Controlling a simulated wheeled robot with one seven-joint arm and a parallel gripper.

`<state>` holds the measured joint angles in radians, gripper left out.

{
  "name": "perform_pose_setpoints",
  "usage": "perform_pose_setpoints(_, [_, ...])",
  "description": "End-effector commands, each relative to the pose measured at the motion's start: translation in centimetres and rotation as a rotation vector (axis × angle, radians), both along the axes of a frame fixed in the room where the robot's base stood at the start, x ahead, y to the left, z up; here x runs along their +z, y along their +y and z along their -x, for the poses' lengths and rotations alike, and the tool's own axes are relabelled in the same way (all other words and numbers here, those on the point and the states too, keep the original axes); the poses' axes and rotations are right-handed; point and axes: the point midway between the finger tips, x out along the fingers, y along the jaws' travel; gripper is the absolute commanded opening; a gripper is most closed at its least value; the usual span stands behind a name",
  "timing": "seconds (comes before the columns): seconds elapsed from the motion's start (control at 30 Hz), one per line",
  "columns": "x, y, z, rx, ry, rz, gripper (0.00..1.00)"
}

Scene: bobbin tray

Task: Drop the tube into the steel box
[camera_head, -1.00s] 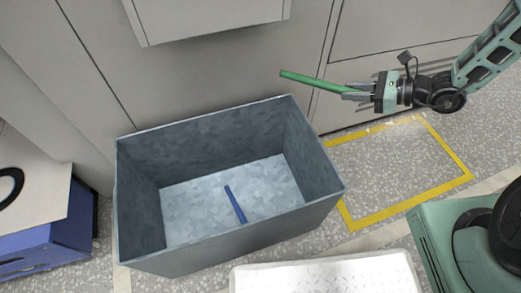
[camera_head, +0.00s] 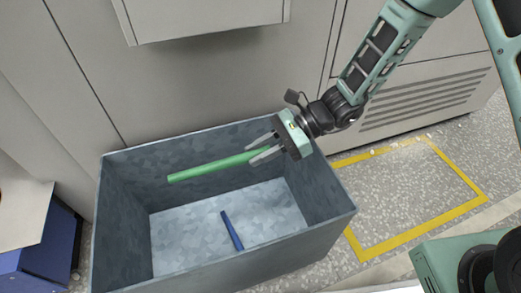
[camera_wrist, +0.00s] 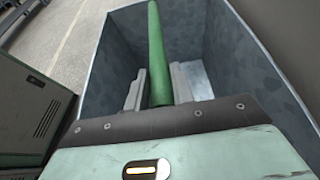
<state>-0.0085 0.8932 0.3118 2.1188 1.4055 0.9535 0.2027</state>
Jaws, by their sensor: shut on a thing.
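A long green tube (camera_head: 215,168) is held near one end by my gripper (camera_head: 262,149), with its free end pointing left in the head view. The tube also shows in the wrist view (camera_wrist: 156,50), between the two fingers of my gripper (camera_wrist: 158,88). The grey steel box (camera_head: 130,168) is open at the top and stands on the floor. The tube and the fingers are over the box opening. A blue tube (camera_head: 231,230) lies on the box floor.
Grey cabinets (camera_head: 220,80) stand behind the box. A blue container (camera_head: 38,255) is at the lower left. A yellow floor outline (camera_head: 400,240) lies to the right of the box, with bare speckled floor inside it.

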Motion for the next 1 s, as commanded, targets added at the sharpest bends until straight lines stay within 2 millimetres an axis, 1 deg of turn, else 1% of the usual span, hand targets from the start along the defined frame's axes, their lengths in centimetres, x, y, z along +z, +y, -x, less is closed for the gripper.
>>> perform_pose_setpoints(0.03, [-0.9, 0.0, 0.0, 0.001, 0.000, 0.000, 0.02])
perform_pose_setpoints(0.2, [-3.0, 0.0, 0.0, -0.001, -0.001, 0.001, 0.02])
perform_pose_setpoints(0.3, [-4.2, 0.0, 0.0, -0.001, 0.000, 0.001, 0.02])
perform_pose_setpoints(0.4, [-4.9, 0.0, 0.0, -0.001, 0.001, 0.000, 0.02])
perform_pose_setpoints(0.5, [-5.2, 0.0, 0.0, -0.001, 0.001, 0.000, 0.02])
perform_pose_setpoints(0.77, [-5.1, 0.0, 0.0, -0.002, 0.000, 0.000, 0.02])
perform_pose_setpoints(0.8, [-5.1, 0.0, 0.0, -0.002, 0.000, 0.000, 0.35])
perform_pose_setpoints(0.83, [-5.1, 0.0, 0.0, -0.002, 0.000, 0.000, 0.43])
perform_pose_setpoints(0.87, [-5.1, 0.0, 0.0, -0.002, 0.000, 0.000, 0.49])
perform_pose_setpoints(1.0, [-5.1, -0.1, 0.0, -0.002, 0.000, 0.000, 0.49])
